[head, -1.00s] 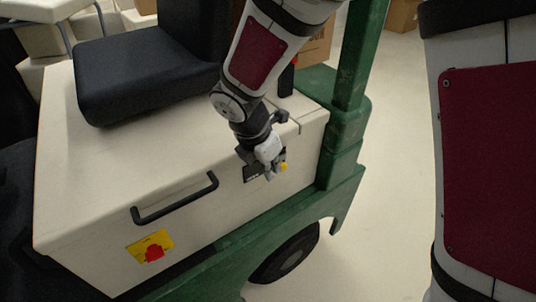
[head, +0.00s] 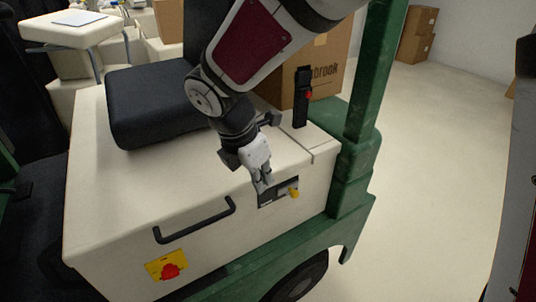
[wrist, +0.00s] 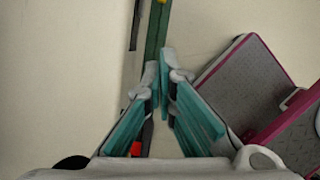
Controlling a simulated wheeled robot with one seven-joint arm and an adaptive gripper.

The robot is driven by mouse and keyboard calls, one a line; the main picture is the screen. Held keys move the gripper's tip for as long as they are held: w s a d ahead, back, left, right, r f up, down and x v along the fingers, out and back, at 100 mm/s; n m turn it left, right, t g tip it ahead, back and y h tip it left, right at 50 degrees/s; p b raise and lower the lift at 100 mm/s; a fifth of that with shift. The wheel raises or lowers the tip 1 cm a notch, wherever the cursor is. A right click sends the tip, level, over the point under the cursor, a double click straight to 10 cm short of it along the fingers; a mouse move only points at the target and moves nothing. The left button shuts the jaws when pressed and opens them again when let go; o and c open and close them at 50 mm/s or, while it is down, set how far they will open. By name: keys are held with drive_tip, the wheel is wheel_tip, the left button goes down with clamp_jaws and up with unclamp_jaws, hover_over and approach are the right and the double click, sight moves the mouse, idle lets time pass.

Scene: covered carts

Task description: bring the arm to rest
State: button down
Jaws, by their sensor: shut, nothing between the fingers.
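My arm reaches down from the top of the head view over the cream cart (head: 120,200). My gripper (head: 265,188) is shut and empty.
A black handle (head: 195,222) and a red knob on a yellow plate (head: 168,268) sit on the cart's front. A black seat (head: 150,110), a black lever (head: 301,98) and a green post (head: 365,110) stand near the arm. Open floor (head: 430,150) lies to the right.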

drive_tip(key=shift+r, duration=0.1)
drive_tip(key=s+d+r+m+y+p, duration=0.1)
drive_tip(key=s+d+r+m+p, duration=0.1)
drive_tip(key=s+d+r+m, duration=0.45)
drive_tip(key=s+d+r+m+p, duration=0.1)
drive_tip(key=s+d+r+m, duration=0.2)
drive_tip(key=d+r+m, duration=0.5)
drive_tip(key=s+d+r+m+t+y+p, duration=0.1)
drive_tip(key=s+d+r+m+p, duration=0.1)
drive_tip(key=s+d+m, duration=0.6)
drive_tip(key=s+m+p, duration=0.1)
drive_tip(key=s+m, duration=0.3)
drive_tip(key=shift+s+t+y, duration=0.3)
drive_tip(key=shift+s+t, duration=0.1)
